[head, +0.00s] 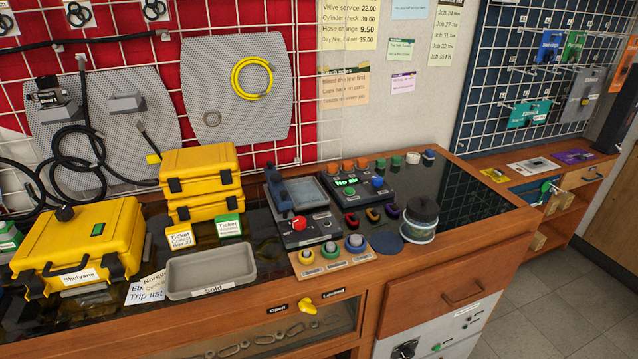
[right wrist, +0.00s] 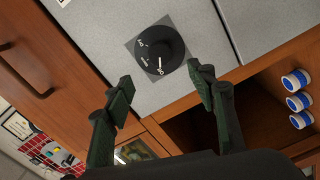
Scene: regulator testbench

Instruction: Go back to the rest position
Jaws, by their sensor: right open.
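My right gripper (right wrist: 162,82) shows in the right wrist view. Its two dark fingers stand wide apart with nothing between them. A black round knob (right wrist: 158,50) on a light grey panel (right wrist: 195,22) appears just beyond the fingertips, apart from them in the picture. The distance to the panel is hard to judge. Neither of my grippers nor arms shows in the head view. My left gripper is in no view.
The wooden bench (head: 440,262) carries yellow cases (head: 95,240), a grey tray (head: 210,272), a test unit (head: 303,205) and a lidded jar (head: 421,219). Below stands a grey cabinet (head: 445,335). Blue-and-white rolls (right wrist: 297,102) sit near an open wooden shelf. Floor (head: 530,300) is clear at right.

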